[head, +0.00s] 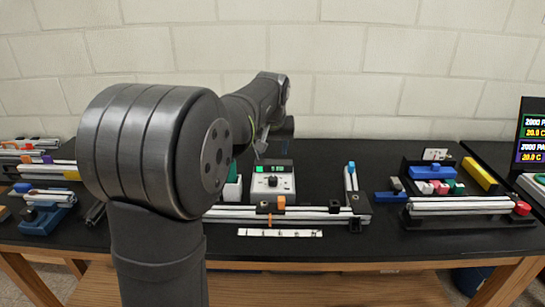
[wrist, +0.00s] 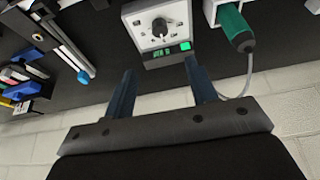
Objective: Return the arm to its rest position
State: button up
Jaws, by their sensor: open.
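My arm (head: 150,150) rises large in the left of the head view and bends over toward the back of the bench. My gripper (head: 263,140) is small and partly hidden there, above and behind the white control box (head: 272,183). In the wrist view my gripper (wrist: 158,72) shows two blue fingers spread apart with nothing between them. The control box (wrist: 150,45) lies beyond the fingertips, with a dark knob and a lit green display.
A green-handled tool (wrist: 237,28) with a cable stands in a white holder beside the box. An aluminium extrusion frame (head: 310,216) lies in front. A dark tray (head: 405,170) with coloured blocks is at the right. A monitor (head: 531,140) stands far right. Bench space right of the box is partly clear.

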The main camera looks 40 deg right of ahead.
aim_at(274, 178)
jog(key=shift+s+a+r, duration=0.15)
jog(key=shift+r, duration=0.2)
jog(key=shift+f, duration=0.1)
jog(key=x, duration=1.7)
jog(key=shift+f, duration=0.15)
jog(key=shift+f, duration=0.25)
jog(key=shift+r+n, duration=0.3)
jog(key=shift+n, duration=0.3)
jog(key=n, duration=0.1)
jog(key=n+y, duration=0.1)
jog(key=n, duration=0.1)
jog(key=n+t+y, duration=0.1)
jog(key=n, duration=0.1)
jog(key=shift+d, duration=0.3)
jog(key=d+v, duration=0.1)
jog(key=v, duration=1)
jog(key=shift+a+n, duration=0.35)
jog(key=shift+n, duration=0.05)
dwell(0.3)
jog(key=shift+s, duration=0.15)
